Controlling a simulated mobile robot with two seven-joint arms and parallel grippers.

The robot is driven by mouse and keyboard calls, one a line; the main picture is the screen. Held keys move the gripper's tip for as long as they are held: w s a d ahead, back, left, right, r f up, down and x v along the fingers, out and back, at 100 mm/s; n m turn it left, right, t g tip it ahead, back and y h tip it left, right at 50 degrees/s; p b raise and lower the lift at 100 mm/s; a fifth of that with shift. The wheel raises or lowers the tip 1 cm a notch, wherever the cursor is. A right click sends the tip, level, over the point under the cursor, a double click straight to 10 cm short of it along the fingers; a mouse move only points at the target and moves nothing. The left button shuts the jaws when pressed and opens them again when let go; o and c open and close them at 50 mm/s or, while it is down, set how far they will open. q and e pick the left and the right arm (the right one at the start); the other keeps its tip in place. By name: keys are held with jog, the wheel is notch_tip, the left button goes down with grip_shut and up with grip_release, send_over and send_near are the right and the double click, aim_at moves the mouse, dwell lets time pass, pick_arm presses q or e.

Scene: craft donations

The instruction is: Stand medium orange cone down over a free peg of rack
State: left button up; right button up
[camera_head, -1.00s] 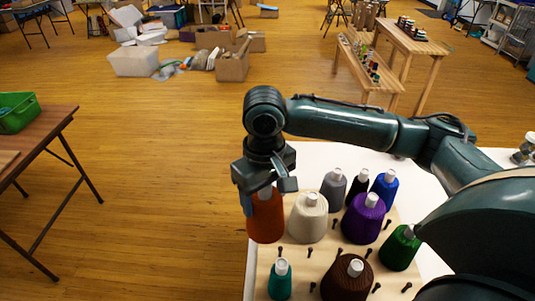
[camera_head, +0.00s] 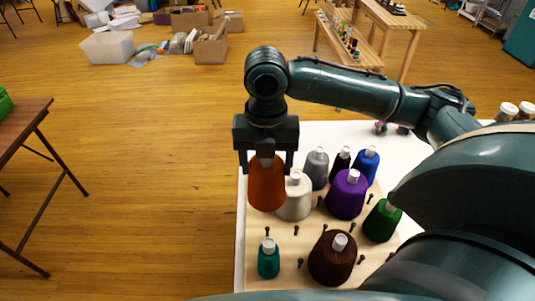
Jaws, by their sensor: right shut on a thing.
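My right gripper (camera_head: 266,163) is shut on the orange cone (camera_head: 267,188), with one finger on each side of its top. The cone hangs about upright, wide end down, at the left part of the wooden rack (camera_head: 284,243). Bare dark pegs show on the rack, one (camera_head: 267,231) just below the cone in the picture and another (camera_head: 300,263) beside the teal cone (camera_head: 268,262). My left gripper is out of view.
The rack stands on a white table (camera_head: 310,133). Grey (camera_head: 316,172), black (camera_head: 340,165), blue (camera_head: 366,166), purple (camera_head: 346,196), green (camera_head: 381,221) and brown (camera_head: 333,260) cones stand on it. My right arm covers the rack's right side.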

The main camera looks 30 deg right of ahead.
aim_at(267, 200)
jog(key=shift+d+r+n, duration=0.1)
jog(key=shift+r+n, duration=0.15)
jog(key=shift+n, duration=0.65)
jog(key=shift+f, duration=0.15)
pick_arm(q)
jog(key=b, duration=0.1)
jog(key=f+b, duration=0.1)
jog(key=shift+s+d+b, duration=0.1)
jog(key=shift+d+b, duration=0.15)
jog(key=shift+b, duration=0.15)
pick_arm(e)
notch_tip(267, 200, down, 13)
jog(key=shift+r, duration=0.2)
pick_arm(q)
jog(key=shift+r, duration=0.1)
